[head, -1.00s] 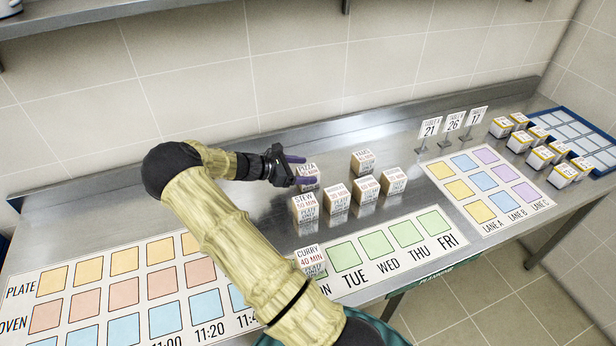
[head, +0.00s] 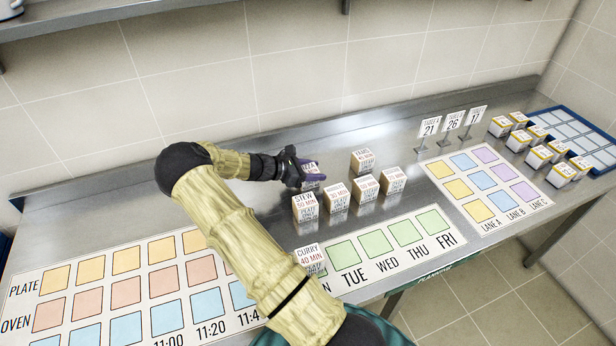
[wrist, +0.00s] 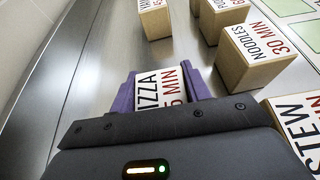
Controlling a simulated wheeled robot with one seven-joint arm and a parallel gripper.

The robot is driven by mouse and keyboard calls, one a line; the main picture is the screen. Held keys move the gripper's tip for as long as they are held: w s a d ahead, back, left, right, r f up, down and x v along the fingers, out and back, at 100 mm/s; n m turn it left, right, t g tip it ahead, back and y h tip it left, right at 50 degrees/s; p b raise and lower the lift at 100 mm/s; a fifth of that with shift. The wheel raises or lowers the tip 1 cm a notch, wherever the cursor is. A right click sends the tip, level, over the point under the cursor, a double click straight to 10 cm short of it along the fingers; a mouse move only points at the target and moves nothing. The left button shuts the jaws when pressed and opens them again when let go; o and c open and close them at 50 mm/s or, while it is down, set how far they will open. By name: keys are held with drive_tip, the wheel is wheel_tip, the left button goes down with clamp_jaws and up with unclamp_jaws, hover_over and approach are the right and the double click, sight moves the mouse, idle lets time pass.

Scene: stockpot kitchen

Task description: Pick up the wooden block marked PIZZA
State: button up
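The wooden block marked PIZZA (head: 312,171) stands on the steel counter behind the front row of blocks. In the wrist view the PIZZA block (wrist: 161,87) sits between the two purple fingers of my gripper (wrist: 160,98). One finger is on each side, with little or no gap showing. In the head view my gripper (head: 306,169) is at the block from the left and partly hides it. The frames do not show clearly whether the fingers press on it. The block appears to rest on the counter.
The STEW block (head: 304,206) and NOODLES block (head: 337,197) stand close in front, with two more to their right. Another block (head: 362,161) is to the right at the back. The CURRY block (head: 311,258) is on the weekday mat (head: 450,255). The counter behind is clear.

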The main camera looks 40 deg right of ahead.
sight(313, 168)
drive_tip(key=c, duration=0.4)
drive_tip(key=shift+o, duration=0.2)
wheel_tip(313, 168, up, 10)
drive_tip(key=shift+r+b, duration=0.1)
drive_tip(key=shift+b, duration=0.45)
